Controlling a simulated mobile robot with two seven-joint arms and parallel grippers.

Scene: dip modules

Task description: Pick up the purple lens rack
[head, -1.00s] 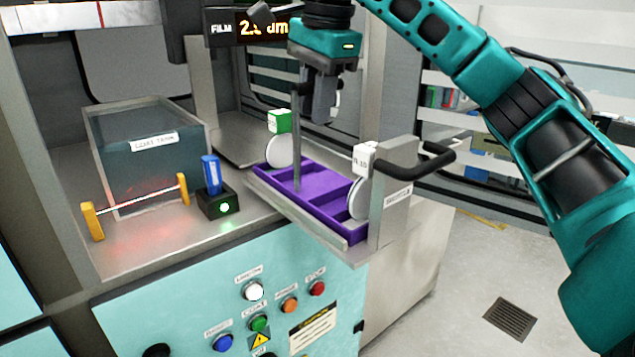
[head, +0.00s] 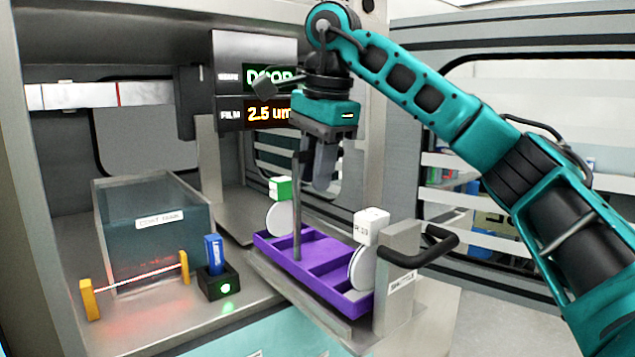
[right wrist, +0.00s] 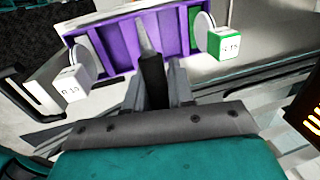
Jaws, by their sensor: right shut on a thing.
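The purple lens rack (head: 347,299) hangs just above the pulled-out metal tray. It carries round white lenses with a green-and-white tag block (head: 279,189) at one end and a white tag block (head: 370,226) at the other. A grey upright post (head: 297,210) rises from its middle. My right gripper (head: 321,182) is above the rack, shut on a dark upright grip (right wrist: 152,82). The rack (right wrist: 118,42) shows beyond the fingers in the right wrist view, with both tag blocks. My left gripper is not in view.
The metal tray (head: 305,317) has an upright end bracket (head: 398,270) with a black handle (head: 430,248) close to the rack's right end. A glass tank (head: 150,245), yellow beam posts and a blue stick in a black holder (head: 217,286) stand to the left.

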